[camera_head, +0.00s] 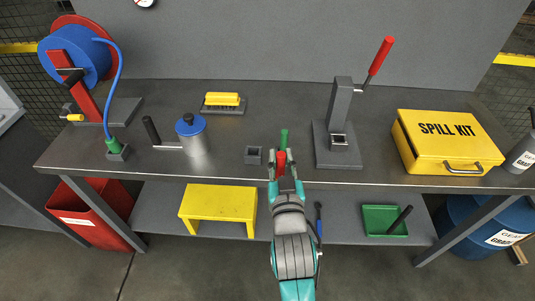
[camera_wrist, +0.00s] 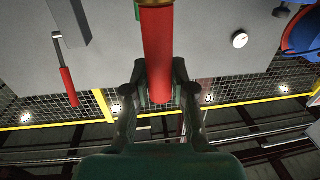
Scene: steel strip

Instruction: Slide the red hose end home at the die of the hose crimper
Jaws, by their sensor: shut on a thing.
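The red hose end (camera_head: 281,160) is a short red cylinder with a green tip (camera_head: 284,138). My gripper (camera_head: 281,172) is shut on it at the front edge of the bench, left of the crimper. In the wrist view, the red hose end (camera_wrist: 158,50) stands between the two fingers (camera_wrist: 158,92); its far end is cut off by the top of the picture. The hose crimper (camera_head: 341,105) is a grey column on a base plate, with a raised red lever (camera_head: 381,56). Its die (camera_head: 338,140) is a square block low on the column. The hose end is apart from it.
A small grey socket block (camera_head: 253,155) stands just left of my gripper. A yellow spill kit box (camera_head: 430,155) is right of the crimper. Bare bench lies between hose and crimper.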

